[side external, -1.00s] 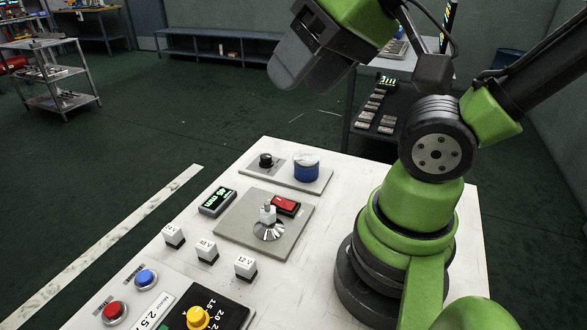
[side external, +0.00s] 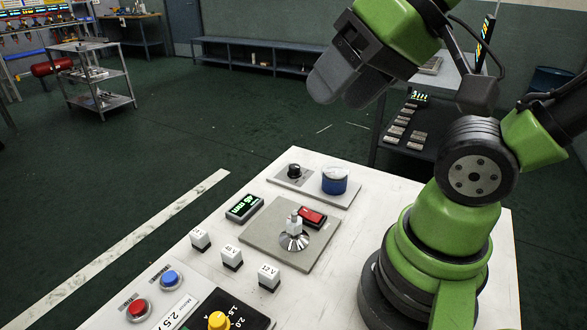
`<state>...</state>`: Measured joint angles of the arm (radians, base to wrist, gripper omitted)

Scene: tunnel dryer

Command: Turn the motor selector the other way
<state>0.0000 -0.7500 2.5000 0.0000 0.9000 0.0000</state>
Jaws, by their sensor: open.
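A yellow knob (side external: 219,321) sits on a black plate (side external: 236,305) with printed numbers at the bottom edge, partly cut off, beside a white label that seems to read "Motor". I cannot tell for certain which one is the motor selector, and the yellow knob's pointing direction is unclear. My gripper (side external: 342,92) is open and empty, high above the far part of the panel, well away from both.
The air above the panel's front is free.

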